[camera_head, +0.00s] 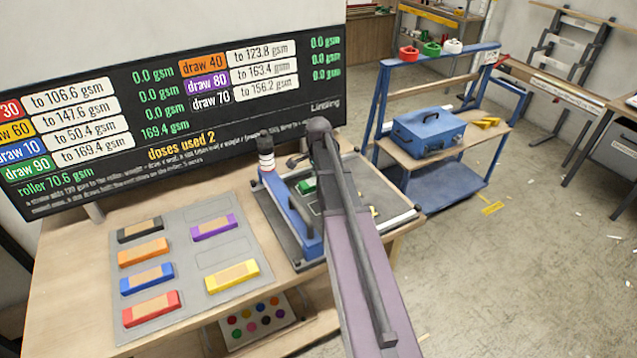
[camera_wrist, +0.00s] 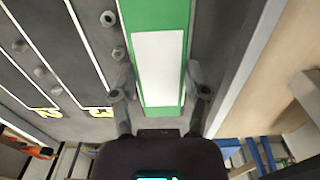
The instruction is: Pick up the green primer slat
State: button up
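The green primer slat (camera_wrist: 159,15) has a white panel on its face and lies on the dark grey board in the wrist view. My gripper (camera_wrist: 160,82) is open, with one finger beside each long edge of the slat. Narrow gaps seem to show between fingers and slat; whether either finger touches it I cannot tell. In the head view a small part of the green slat (camera_head: 307,185) shows on the board, left of my arm. My arm hides the rest of it and my gripper's fingertips there.
A grey mat (camera_head: 185,262) at left holds several coloured slats and empty places. A blue roller frame (camera_head: 292,215) stands at the board's left. A dark display (camera_head: 180,110) rises behind the table. A blue cart (camera_head: 445,150) with a toolbox stands at right.

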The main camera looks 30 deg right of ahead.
jog(key=shift+c, duration=1.1)
notch_tip(320, 180, up, 10)
jog(key=p, duration=1)
